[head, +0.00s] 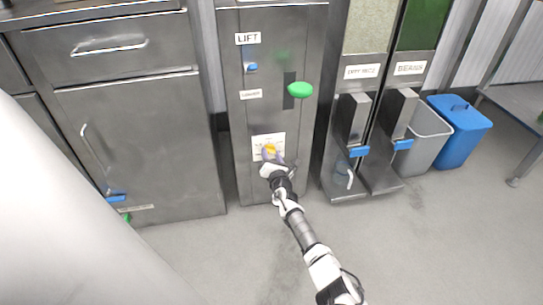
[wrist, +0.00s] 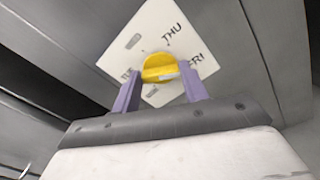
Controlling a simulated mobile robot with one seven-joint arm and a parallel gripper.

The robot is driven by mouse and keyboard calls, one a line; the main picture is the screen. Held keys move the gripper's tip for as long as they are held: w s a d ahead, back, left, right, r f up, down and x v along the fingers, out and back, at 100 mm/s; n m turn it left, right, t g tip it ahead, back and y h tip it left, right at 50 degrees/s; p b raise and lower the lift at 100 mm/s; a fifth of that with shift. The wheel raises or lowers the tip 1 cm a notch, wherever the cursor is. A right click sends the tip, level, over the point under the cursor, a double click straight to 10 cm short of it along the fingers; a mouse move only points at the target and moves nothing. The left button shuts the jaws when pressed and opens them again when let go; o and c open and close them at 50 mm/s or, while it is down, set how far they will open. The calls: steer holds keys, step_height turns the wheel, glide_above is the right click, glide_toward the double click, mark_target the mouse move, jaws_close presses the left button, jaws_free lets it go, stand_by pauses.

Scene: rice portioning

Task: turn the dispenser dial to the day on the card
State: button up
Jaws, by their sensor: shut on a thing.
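The yellow dial (wrist: 158,67) sits at the middle of a white day plate (wrist: 150,28) on the steel dispenser front. The plate looks tilted in the wrist view, with THU and FRI readable and other marks partly hidden. In the head view the dial (head: 270,148) and plate (head: 276,139) are low on the cabinet front. My gripper (wrist: 160,84) has its two purple fingers on either side of the dial, shut on it. It also shows in the head view (head: 272,155). Which day the dial points to is unclear. I cannot make out a day card.
Above the dial are a LIFT label (head: 247,38), a blue lever (head: 251,67) and a green knob (head: 300,89). Two dispensers with blue handles (head: 358,151) stand to the right, then a grey bin (head: 428,138) and a blue bin (head: 460,130). Floor in front is clear.

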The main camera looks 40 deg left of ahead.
steer(key=shift+c, duration=0.6)
steer(key=shift+n, duration=0.3)
steer(key=n+p, duration=0.1)
steer(key=n, duration=0.3)
steer(key=shift+r+n, duration=0.15)
steer(key=shift+n, duration=0.25)
steer(key=n+p, duration=0.1)
steer(key=n, duration=0.5)
steer(key=shift+a+p, duration=0.15)
steer(key=shift+p, duration=0.25)
steer(key=n+p, duration=0.2)
steer(key=n, duration=0.4)
steer(key=shift+s+n+p, duration=0.1)
steer(key=shift+n+p, duration=0.2)
steer(key=shift+p, duration=0.1)
steer(key=n+p, duration=0.2)
steer(key=n, duration=0.3)
steer(key=shift+n, duration=0.3)
steer(key=shift+f, duration=0.2)
